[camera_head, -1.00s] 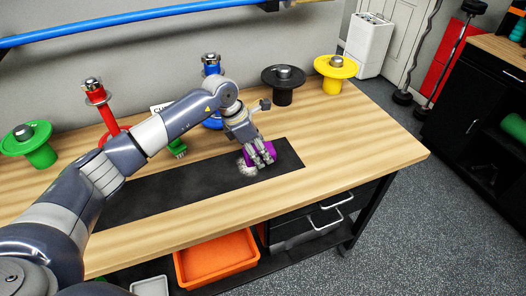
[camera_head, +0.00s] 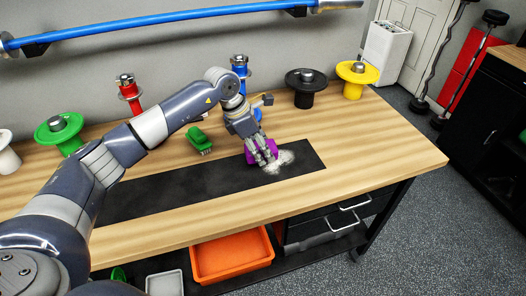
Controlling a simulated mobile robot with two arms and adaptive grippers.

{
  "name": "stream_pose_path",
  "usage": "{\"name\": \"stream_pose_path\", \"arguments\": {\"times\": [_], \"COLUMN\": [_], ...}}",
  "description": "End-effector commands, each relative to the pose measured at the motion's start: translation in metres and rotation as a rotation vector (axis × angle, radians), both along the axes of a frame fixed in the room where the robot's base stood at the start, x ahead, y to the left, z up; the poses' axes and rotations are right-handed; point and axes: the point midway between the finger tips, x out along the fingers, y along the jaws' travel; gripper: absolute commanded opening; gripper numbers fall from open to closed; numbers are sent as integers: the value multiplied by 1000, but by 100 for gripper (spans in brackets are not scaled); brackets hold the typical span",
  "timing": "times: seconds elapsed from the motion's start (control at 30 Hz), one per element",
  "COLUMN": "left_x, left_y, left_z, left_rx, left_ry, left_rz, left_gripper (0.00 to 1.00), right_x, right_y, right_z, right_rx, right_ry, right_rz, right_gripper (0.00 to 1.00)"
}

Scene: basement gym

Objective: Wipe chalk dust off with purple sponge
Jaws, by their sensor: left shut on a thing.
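The purple sponge (camera_head: 252,157) is in my left gripper (camera_head: 262,156), whose fingers are shut on it. The sponge is low over the black mat (camera_head: 180,186), near its right end; it appears to touch the mat. A whitish patch of chalk dust (camera_head: 283,161) lies on the mat just right of the fingers. The fingers hide part of the sponge and perhaps some dust. My right gripper is not in view.
A green brush (camera_head: 200,141) lies behind the mat. Green (camera_head: 58,130), red (camera_head: 128,88), blue (camera_head: 240,66), black (camera_head: 306,84) and yellow (camera_head: 357,75) holders stand along the back. An orange bin (camera_head: 232,257) is below. The wooden bench top (camera_head: 370,140) is clear at right.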

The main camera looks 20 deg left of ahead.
Motion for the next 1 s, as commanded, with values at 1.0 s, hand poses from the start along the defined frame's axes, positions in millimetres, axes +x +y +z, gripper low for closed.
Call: {"name": "stream_pose_path", "arguments": {"times": [1.0], "left_x": [0], "left_y": [13], "left_z": [49], "left_rx": [-1], "left_ry": [-4], "left_rz": [7], "left_gripper": [27], "right_x": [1], "right_y": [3], "right_z": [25], "right_rx": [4], "right_ry": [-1], "right_rz": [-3], "right_gripper": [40]}}
